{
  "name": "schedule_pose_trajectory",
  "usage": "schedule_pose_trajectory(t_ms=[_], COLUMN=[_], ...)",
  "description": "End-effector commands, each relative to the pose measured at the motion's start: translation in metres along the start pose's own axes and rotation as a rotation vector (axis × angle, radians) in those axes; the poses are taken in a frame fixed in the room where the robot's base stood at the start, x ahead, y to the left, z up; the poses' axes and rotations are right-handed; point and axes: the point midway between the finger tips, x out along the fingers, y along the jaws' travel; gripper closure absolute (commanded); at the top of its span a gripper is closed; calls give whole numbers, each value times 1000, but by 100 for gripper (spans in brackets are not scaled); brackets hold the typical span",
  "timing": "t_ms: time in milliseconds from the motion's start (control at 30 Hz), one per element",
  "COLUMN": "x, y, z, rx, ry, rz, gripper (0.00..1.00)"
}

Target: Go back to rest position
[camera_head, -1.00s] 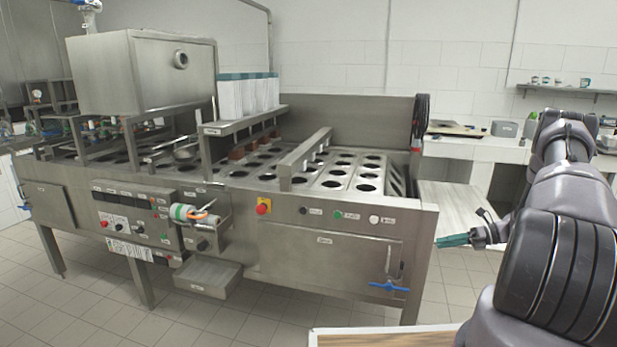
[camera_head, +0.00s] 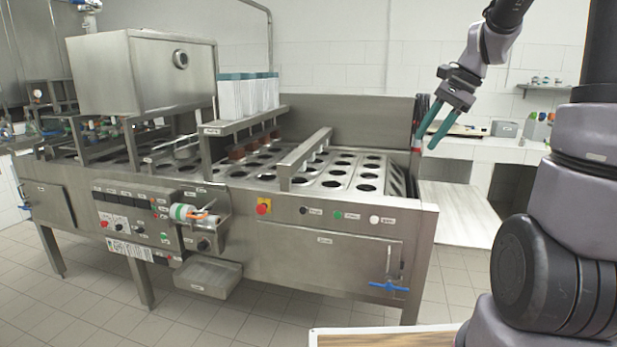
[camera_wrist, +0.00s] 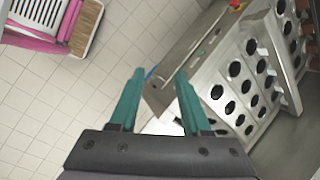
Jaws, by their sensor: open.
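My gripper (camera_head: 432,132) is raised at the upper right of the head view, its two green fingers pointing down and to the left. It is open and nothing is between the fingers. It hangs in front of the back wall and the right end of the cup filler machine (camera_head: 330,215). In the wrist view my gripper (camera_wrist: 158,92) shows its fingers spread apart, with tiled floor and a corner of the machine (camera_wrist: 225,85) beyond them. The machine's top has rows of round dark holes.
A red button (camera_head: 264,206) and a blue-handled valve (camera_head: 389,287) are on the machine's front. A counter (camera_head: 480,148) and a shelf (camera_head: 545,88) stand at the right. A pink-framed item (camera_wrist: 60,35) is at the wrist view's upper left.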

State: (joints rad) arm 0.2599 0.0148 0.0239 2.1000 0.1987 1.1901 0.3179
Motion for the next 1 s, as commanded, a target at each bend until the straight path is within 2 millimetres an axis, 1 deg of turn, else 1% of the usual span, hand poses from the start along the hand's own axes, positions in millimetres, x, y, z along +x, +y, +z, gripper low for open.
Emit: schedule_pose_trajectory(t_ms=[33, 200, 300, 433, 500, 600, 700, 1000], x=[-13, -42, -55, -68, -72, -76, -77, -78], y=[8, 38, 58, 85, 97, 110, 118, 120], z=[19, 64, 87, 110, 118, 126, 130, 131], rx=[-82, -340, -488, -666, -744, -827, -875, -892], ry=[41, 171, 249, 344, 387, 435, 464, 473], rz=[-14, -52, -75, -104, -117, -132, -139, -141], gripper=[52, 52, 52, 52, 52, 52, 52, 52])
